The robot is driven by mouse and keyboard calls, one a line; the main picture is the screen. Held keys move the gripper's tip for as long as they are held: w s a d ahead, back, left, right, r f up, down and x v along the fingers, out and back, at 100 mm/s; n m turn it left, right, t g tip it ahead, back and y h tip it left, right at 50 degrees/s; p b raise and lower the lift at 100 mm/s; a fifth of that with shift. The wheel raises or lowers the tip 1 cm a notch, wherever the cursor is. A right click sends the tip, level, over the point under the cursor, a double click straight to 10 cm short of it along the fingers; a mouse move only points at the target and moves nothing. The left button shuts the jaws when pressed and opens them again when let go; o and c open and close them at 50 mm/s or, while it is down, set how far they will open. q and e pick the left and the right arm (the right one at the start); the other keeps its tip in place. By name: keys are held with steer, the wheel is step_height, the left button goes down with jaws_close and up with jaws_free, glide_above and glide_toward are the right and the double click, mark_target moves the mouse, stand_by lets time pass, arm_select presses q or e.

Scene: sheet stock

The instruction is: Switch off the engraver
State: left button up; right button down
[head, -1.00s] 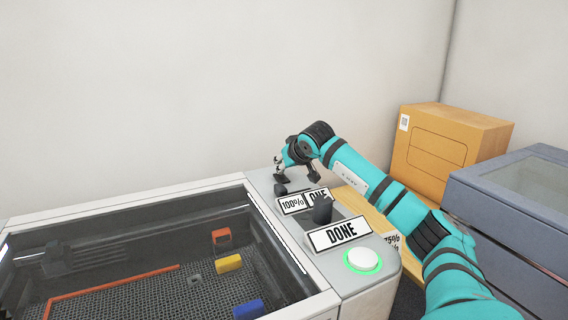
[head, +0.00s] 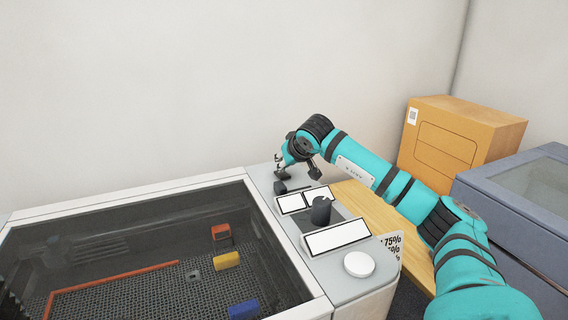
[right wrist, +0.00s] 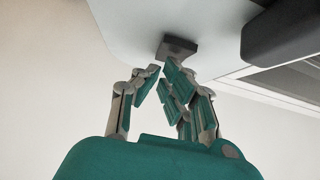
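The engraver (head: 122,192) stands at the left with its control panel (head: 262,185) along its right side. A small dark square switch (head: 281,175) sits at the panel's far end; it also shows in the right wrist view (right wrist: 180,46). My right gripper (right wrist: 162,69) has its fingertips drawn close together at the switch's edge, with nothing seen between them. In the head view my right gripper (head: 281,166) is at the switch, partly hidden by its own wrist. The display plates (head: 338,237) are blank and the round button (head: 359,264) is unlit. My left gripper is out of view.
A dark knob (head: 321,211) stands up on the panel beside my right arm, and a dark bar-like part (head: 289,187) lies nearer the switch. A cardboard box (head: 460,135) and a grey machine (head: 520,205) stand at the right. Small colored blocks lie inside the engraver.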

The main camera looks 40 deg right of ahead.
steer(key=shift+s+a+f, duration=0.1)
steer(key=shift+s+f, duration=0.25)
steer(key=shift+s+r, duration=0.1)
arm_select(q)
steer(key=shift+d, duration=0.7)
arm_select(e)
steer(key=v, duration=1.2)
steer(key=shift+r, duration=0.2)
